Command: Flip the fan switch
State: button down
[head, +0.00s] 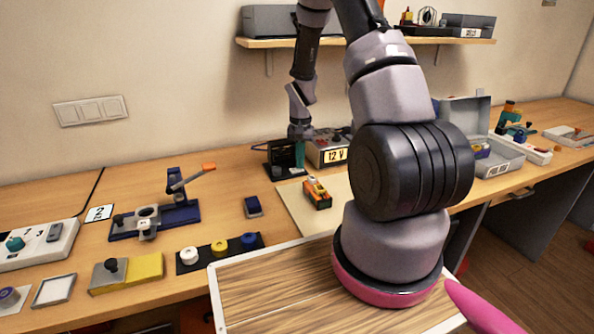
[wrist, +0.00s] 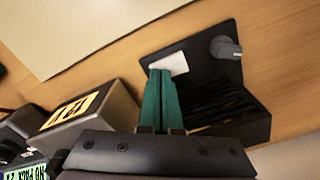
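The fan unit is a black base with a dark slatted housing (wrist: 228,108), a grey knob (wrist: 226,48) and a white switch (wrist: 170,64). It also shows in the head view (head: 281,157), at the back of the bench, partly hidden by my gripper. My gripper (wrist: 162,76) has teal fingers pressed together with nothing visible between them. Their tips are at the near edge of the white switch in the wrist view and overlap it slightly. I cannot tell whether they touch it. In the head view, my gripper (head: 300,156) points down over the unit.
A box labelled 12 V (head: 330,152) stands close to the right of the fan unit. An orange-and-black device (head: 317,194) sits on a pale mat (head: 296,208) in front. A shelf (head: 275,43) hangs above. The bench left of the unit has some free room.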

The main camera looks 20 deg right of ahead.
jog(key=shift+r, duration=3.45)
